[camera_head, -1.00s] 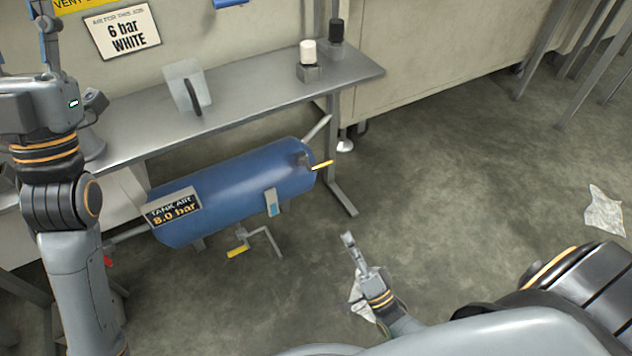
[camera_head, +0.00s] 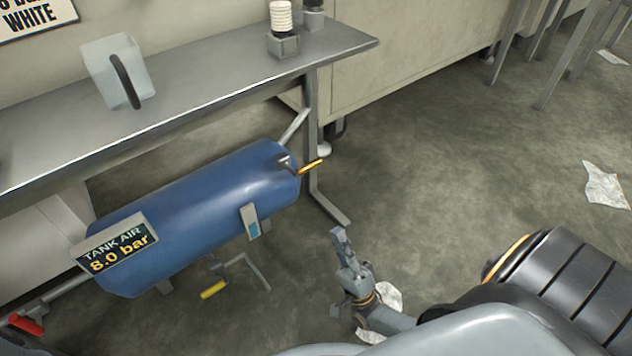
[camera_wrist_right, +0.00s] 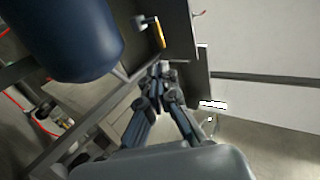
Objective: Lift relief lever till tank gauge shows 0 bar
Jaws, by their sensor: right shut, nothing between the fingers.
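The blue air tank (camera_head: 205,205) lies under the steel bench, and its gauge (camera_head: 117,249) reads 8.0 bar. The relief lever (camera_head: 311,166), with a yellow-orange grip, sticks out from the tank's right end. In the right wrist view the lever (camera_wrist_right: 160,34) shows ahead of the fingers, beside the dark blue tank (camera_wrist_right: 75,38). My right gripper (camera_head: 338,234) is shut and empty, below and a little right of the lever, apart from it. It also shows in the wrist view (camera_wrist_right: 158,72). My left gripper is not in view.
The steel bench (camera_head: 190,97) spans above the tank, its leg (camera_head: 312,150) close behind the lever. A crank with a yellow handle (camera_head: 213,289) hangs below the tank. A red handle (camera_head: 26,324) is at lower left. White sheets (camera_head: 605,184) lie on open floor.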

